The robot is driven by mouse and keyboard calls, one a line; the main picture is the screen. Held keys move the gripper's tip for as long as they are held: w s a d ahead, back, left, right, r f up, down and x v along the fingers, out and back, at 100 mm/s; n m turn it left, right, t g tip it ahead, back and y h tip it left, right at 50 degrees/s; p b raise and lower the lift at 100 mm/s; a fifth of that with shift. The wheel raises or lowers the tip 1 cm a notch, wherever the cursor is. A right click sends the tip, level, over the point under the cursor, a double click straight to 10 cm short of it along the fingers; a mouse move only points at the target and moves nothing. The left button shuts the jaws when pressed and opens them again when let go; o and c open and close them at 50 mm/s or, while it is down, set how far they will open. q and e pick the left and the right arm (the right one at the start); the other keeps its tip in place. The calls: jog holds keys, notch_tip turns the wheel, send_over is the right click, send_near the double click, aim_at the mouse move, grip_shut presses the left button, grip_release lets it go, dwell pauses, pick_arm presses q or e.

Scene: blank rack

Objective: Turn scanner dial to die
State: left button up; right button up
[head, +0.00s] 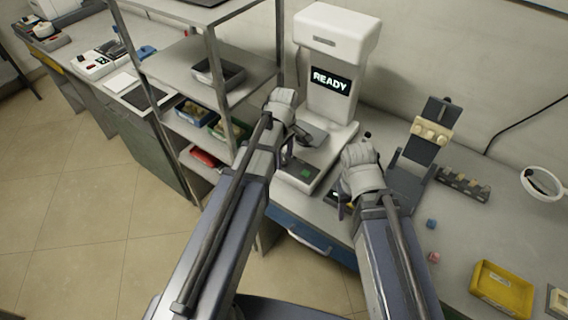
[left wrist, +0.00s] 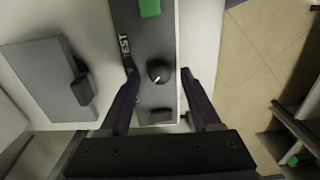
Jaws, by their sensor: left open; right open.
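The scanner (head: 326,105) is a tall white machine against the wall, with a lit display (head: 331,82) reading READY. Its low front base carries a green patch (head: 304,174), also in the left wrist view (left wrist: 150,8). In the left wrist view, the small round dark dial (left wrist: 159,71) with a white pointer mark sits on the dark panel. My right gripper (head: 341,201) is open, right of the scanner base.
A metal shelf rack (head: 190,100) with bins stands left of the scanner. To the right are a dark stand with cream blocks (head: 430,131), a dark slotted rack (head: 463,184), small cubes (head: 431,223) and a yellow tray (head: 503,287). Open bench lies between them.

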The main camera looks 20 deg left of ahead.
pick_arm(q)
jog(key=shift+f, duration=0.3)
grip_shut()
dwell(0.4)
